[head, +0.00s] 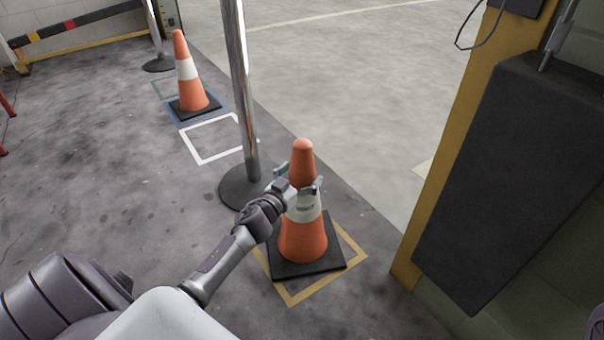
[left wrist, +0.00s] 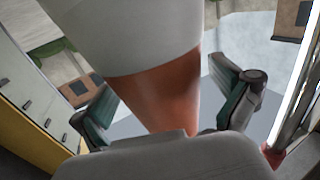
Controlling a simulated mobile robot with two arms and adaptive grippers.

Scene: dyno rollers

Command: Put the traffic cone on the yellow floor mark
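The orange traffic cone (head: 303,240) with a white band and black base stands upright on the yellow floor mark (head: 291,301). The yellow outline shows along the front, right and part of the left of the base; the far side is hidden. My left gripper (head: 300,178) is at the cone's upper part, with one finger on each side. In the left wrist view the cone (left wrist: 155,88) lies between the spread fingers, with a gap to the right finger. The left gripper looks open around the cone. My right gripper is not in view.
A metal post (head: 243,90) on a round base stands close behind the left gripper. A second cone (head: 187,75) stands on a blue mark (head: 200,121), beside an empty white mark (head: 203,160). A yellow pillar (head: 450,140) and dark panel (head: 515,180) stand at right.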

